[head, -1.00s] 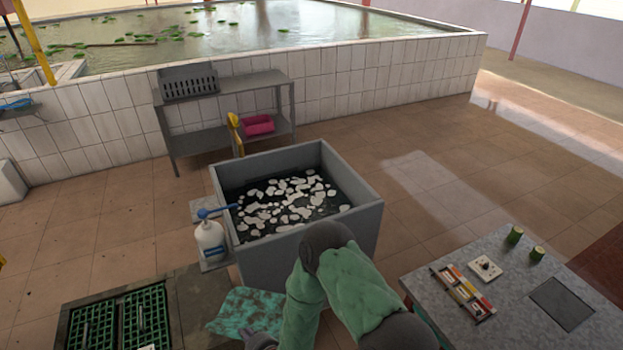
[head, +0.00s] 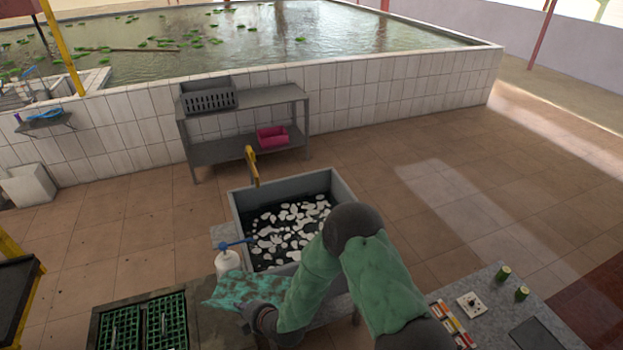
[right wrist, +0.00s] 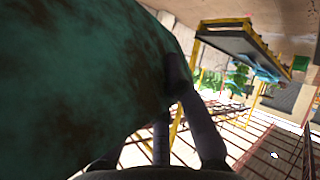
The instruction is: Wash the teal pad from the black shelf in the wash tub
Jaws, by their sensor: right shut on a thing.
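The teal pad (head: 243,289), blotched with dark brown, is in my right gripper (head: 262,314) at the lower middle of the head view. My right gripper is shut on it, and the pad sticks out to the left, in front of the soap bottle. In the right wrist view the pad (right wrist: 80,75) fills the left half, close to the fingers (right wrist: 180,110). The grey wash tub (head: 345,190) stands just beyond, holding dark water with white foam patches. A yellow tap (head: 251,165) is at its far side. My left gripper is not in view.
A white pump bottle (head: 228,263) with a blue top stands at the tub's left. Green crates (head: 165,322) are at lower left. A speckled table (head: 495,290) with small items is at lower right. A grey rack (head: 270,97) with a pink bin (head: 272,136) stands behind.

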